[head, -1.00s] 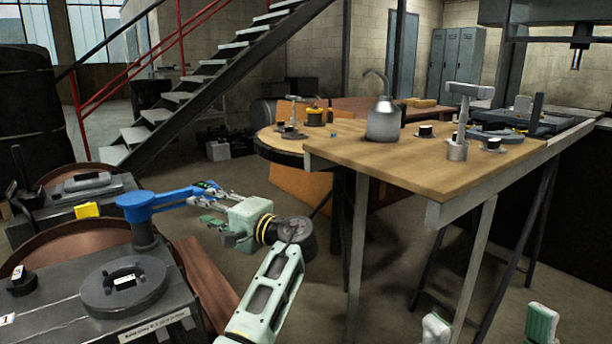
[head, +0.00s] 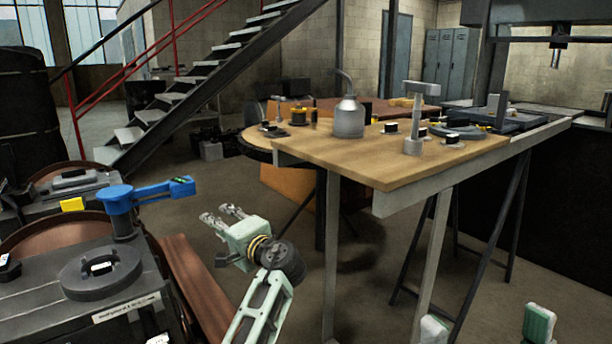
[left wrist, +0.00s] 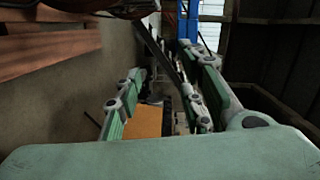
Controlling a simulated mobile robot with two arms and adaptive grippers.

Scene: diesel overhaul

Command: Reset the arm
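A blue lever arm (head: 150,192) with a small green display at its free end stands on a dark post above the grey bench at the left. The lever points right. My left gripper (head: 222,215) is just right of and below the lever's free end, apart from it, with its fingers spread and nothing between them. In the left wrist view the two fingers (left wrist: 160,95) are also apart and empty, with a strip of blue behind them at the top. Two pale green fingertips of my right gripper (head: 488,324) show apart at the bottom edge; the rest is out of view.
A dark ring (head: 101,270) lies on the grey bench in front of the post, with a yellow block (head: 72,204) behind. A wooden table (head: 385,160) at the right carries a metal oil can (head: 348,118) and several parts. Open floor lies between bench and table.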

